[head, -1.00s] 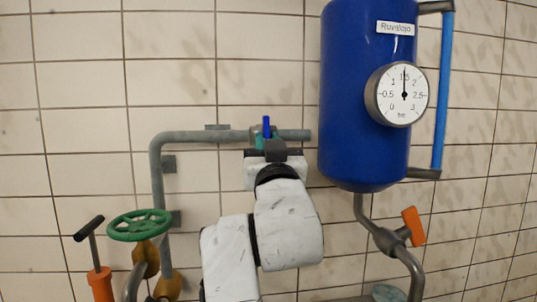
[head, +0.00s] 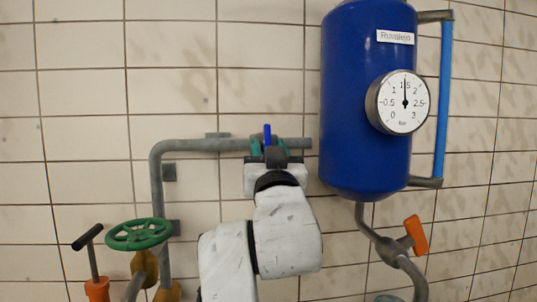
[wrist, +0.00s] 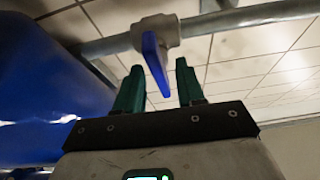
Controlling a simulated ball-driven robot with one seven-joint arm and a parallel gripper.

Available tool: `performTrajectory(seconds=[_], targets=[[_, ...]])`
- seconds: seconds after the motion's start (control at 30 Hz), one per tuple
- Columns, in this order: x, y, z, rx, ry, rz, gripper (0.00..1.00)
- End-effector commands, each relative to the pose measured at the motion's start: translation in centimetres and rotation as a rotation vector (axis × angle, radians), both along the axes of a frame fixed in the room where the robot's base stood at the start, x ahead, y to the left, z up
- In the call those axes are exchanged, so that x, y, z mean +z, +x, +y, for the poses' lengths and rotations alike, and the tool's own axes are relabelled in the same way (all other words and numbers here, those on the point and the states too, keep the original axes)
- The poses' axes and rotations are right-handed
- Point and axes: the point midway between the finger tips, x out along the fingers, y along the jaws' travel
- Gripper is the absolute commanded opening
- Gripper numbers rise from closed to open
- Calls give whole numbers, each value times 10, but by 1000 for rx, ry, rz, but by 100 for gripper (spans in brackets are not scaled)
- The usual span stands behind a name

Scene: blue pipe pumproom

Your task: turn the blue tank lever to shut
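The blue lever (head: 267,134) sits on a grey valve on the horizontal wall pipe, left of the blue tank (head: 350,100). In the head view it stands upright, across the pipe. In the wrist view the lever (wrist: 154,62) juts from the valve body (wrist: 156,32) towards my gripper. My gripper (head: 267,150) is at the valve, in front of the pipe. Its two green fingers (wrist: 158,76) are apart, one on each side of the lever's free end, with gaps visible. Nothing is gripped. My gripper's body hides the lower part of the valve in the head view.
An orange lever (head: 415,235) is on the pipe below the tank. A round gauge (head: 403,102) is on the tank. A green handwheel (head: 139,234) and an orange pump with a black handle (head: 97,288) stand at lower left. The tiled wall is close behind the pipe.

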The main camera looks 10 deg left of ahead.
Motion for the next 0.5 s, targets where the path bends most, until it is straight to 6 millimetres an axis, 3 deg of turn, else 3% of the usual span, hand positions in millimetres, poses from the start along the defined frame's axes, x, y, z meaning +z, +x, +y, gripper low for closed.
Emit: performTrajectory(seconds=[0.17, 0.5], targets=[[-7, -11, -2, 0, -1, 1, 38], [-30, -64, -17, 1, -1, 0, 38]])
